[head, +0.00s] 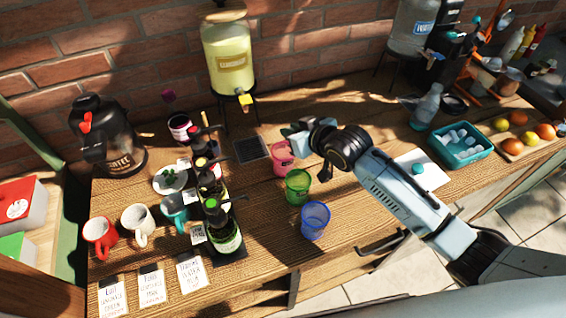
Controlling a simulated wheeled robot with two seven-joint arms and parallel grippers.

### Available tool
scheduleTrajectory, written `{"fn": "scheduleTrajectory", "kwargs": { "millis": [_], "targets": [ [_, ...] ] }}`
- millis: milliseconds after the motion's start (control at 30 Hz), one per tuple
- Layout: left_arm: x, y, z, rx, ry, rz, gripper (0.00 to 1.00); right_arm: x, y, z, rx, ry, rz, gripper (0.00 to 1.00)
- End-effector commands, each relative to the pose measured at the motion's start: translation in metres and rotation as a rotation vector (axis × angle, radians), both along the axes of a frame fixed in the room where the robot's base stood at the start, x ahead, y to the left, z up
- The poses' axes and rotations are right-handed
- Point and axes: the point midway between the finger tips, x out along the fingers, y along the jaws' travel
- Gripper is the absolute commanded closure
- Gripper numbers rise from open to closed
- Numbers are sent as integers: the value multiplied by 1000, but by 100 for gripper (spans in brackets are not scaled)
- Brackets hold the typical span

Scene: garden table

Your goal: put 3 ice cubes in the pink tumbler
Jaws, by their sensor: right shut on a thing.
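The pink tumbler (283,162) stands on the wooden table, behind the green tumbler, with its right upper part partly covered by my right gripper. My right gripper (291,134) is at the tumbler's rim, above and slightly right of it. It is shut on a small pale thing that looks like an ice cube, mostly hidden by the fingers. Several white ice cubes (458,134) lie in the teal tub (463,157) at the right. Whether ice lies inside the pink tumbler cannot be seen. My left gripper is not in view.
A green tumbler (298,187) and a blue tumbler (314,221) stand in front of the pink one. Dark bottles (222,230) and mugs (138,224) stand left. A yellow drink dispenser (228,55) stands behind. A white board (420,172) lies right, beyond my arm.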

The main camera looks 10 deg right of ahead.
Motion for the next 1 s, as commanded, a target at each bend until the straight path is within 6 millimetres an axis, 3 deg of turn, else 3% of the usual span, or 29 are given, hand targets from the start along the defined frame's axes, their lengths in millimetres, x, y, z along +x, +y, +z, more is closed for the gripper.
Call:
{"fn": "scheduleTrajectory", "kwargs": {
  "millis": [167,200,367,733,1000],
  "targets": [
    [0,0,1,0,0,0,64,0,0,1,0,-1,0,100],
    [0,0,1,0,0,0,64,0,0,1,0,-1,0,76],
    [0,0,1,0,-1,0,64,0,0,1,0,-1,0,56],
    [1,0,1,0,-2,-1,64,-4,-2,3,0,0,0,56],
    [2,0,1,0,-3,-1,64,-34,-17,20,-1,0,0,56]
  ]
}}
